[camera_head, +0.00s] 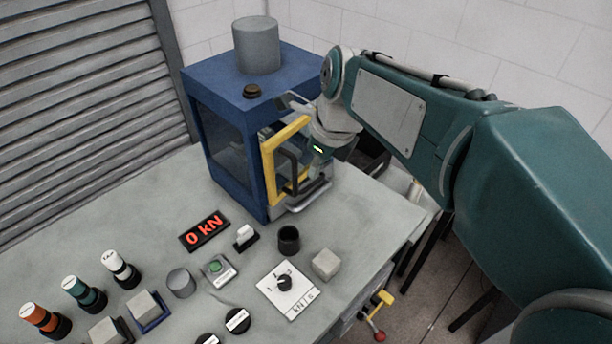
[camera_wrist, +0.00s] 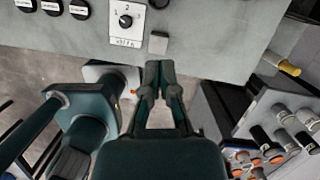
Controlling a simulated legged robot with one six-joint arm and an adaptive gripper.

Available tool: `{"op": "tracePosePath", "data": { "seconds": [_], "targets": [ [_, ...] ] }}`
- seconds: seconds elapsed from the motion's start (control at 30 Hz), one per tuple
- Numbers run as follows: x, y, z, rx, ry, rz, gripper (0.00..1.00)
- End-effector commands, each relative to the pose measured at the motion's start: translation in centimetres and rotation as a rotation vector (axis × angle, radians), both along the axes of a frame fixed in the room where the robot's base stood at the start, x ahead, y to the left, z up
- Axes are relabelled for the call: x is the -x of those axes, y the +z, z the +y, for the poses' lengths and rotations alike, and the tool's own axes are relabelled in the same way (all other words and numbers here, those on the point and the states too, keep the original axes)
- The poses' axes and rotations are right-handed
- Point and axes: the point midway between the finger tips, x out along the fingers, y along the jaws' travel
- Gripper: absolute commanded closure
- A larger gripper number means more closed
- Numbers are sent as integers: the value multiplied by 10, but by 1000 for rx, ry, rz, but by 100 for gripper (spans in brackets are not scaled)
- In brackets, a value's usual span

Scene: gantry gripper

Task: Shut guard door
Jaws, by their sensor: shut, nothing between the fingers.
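The guard door (camera_head: 267,164) is a yellow frame with a black handle (camera_head: 290,171) on the front of the blue press cabinet (camera_head: 229,148) in the head view. It appears to stand ajar, angled out from the opening; the exact angle is hard to tell. My gripper (camera_head: 320,168) is beside the door, to the right of the handle, with its fingertips hard to make out there. In the wrist view, my gripper (camera_wrist: 159,68) is shut and empty, its fingers together over the bench edge. The door does not show in the wrist view.
A yellow-handled valve (camera_head: 383,298) juts out below the bench edge. Floor lies at right.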

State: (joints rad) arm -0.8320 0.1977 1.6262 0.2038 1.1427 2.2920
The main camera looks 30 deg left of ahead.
Motion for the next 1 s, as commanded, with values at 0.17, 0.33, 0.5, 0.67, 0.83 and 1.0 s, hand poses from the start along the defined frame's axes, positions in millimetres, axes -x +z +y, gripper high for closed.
{"op": "tracePosePath", "data": {
  "seconds": [0.17,0.33,0.5,0.67,0.83,1.0],
  "targets": [
    [11,-12,1,-166,16,48,100],
    [13,-24,-5,-389,-32,43,100],
    [7,-31,-16,-504,-107,-1,100],
    [5,-35,-17,-527,-130,-16,100],
    [4,-51,0,-524,-127,-14,100],
    [2,-74,22,-523,-127,-13,100]
  ]
}}
